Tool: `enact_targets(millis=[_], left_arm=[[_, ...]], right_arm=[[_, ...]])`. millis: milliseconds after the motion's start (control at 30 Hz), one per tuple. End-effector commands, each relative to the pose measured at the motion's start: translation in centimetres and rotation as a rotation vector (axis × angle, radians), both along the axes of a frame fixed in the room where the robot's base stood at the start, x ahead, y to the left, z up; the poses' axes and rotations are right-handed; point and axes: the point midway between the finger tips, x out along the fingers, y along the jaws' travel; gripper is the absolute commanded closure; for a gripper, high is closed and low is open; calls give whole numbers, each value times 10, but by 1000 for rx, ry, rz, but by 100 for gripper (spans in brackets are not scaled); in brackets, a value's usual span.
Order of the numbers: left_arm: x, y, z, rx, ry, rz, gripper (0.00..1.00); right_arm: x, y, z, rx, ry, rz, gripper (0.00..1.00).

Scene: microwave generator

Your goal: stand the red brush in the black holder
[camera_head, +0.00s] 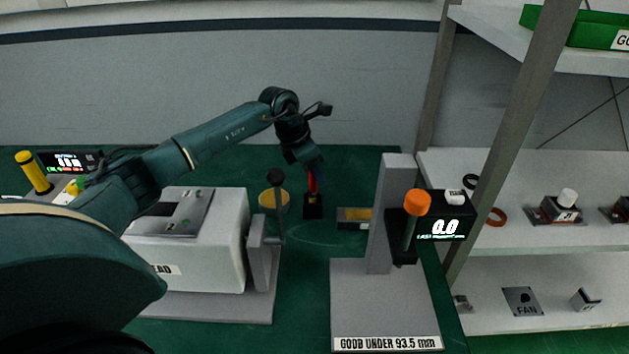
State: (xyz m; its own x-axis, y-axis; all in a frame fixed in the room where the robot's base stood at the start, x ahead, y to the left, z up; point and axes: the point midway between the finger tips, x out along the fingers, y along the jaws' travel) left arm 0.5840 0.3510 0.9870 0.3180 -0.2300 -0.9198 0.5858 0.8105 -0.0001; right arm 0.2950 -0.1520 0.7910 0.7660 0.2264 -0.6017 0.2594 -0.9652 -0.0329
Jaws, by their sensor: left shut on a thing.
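The red brush (312,184) is upright at the back middle of the green table, in the head view. My left gripper (314,168) comes down over it from above and is shut on its upper part. The black holder (313,206) is a small dark block directly below the brush. The brush's lower end meets the holder's top in the picture; whether it is inside the holder I cannot tell. The gripper's fingertips are small and dark here. My right gripper is not in view.
A grey-white machine with a lever (276,215) stands left of the holder. A grey stand with an orange knob (417,203) and a display (444,228) is front right. Shelves (520,160) stand at the right.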

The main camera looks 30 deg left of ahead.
Motion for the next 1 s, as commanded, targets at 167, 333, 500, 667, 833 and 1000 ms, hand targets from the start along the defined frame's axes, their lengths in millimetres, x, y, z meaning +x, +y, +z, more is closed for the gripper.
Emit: enact_targets(millis=[167, 333, 500, 667, 833, 1000], left_arm=[[-1, 0, -24, -1, 5, 1, 100], [0, 0, -35, 0, 0, -1, 100], [0, 0, -35, 0, 0, 0, 100], [0, 0, -38, 1, 1, 0, 75], [-1, 0, -38, 1, 1, 0, 61], [-1, 0, -38, 1, 1, 0, 57]], right_arm=[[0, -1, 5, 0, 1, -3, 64], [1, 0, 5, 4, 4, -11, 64], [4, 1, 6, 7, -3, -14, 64], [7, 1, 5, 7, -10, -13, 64], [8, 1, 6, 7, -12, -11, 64], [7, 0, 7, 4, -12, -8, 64]])
